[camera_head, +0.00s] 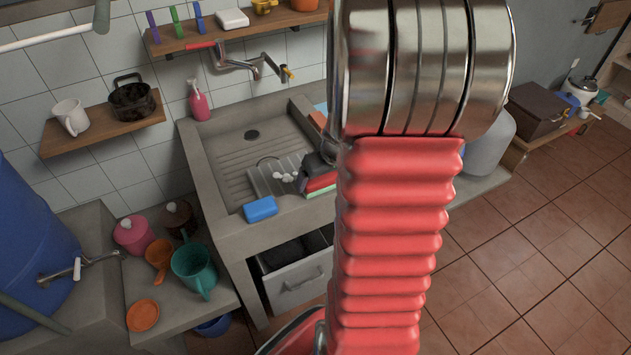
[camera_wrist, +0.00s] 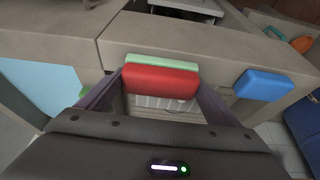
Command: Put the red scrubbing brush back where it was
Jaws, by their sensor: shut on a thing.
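The red scrubbing brush (camera_wrist: 160,82) is between the two fingers of my gripper (camera_wrist: 161,72) in the wrist view, and the fingers are shut on it. A pale green layer (camera_wrist: 161,62) shows along its far side; I cannot tell if this is its bristles or a separate thing. In the head view the red brush (camera_head: 321,182) shows below my dark gripper (camera_head: 315,165), at the sink's front edge, with green under it. My red arm hides part of the gripper and the counter to its right. I cannot tell whether the brush touches the counter.
A blue sponge (camera_head: 260,209) lies on the sink's front rim, left of the brush. The concrete sink (camera_head: 232,165) has a rack in it. A faucet (camera_head: 235,62) reaches over it. Pots and cups, such as the teal one (camera_head: 195,268), stand on the lower ledge left.

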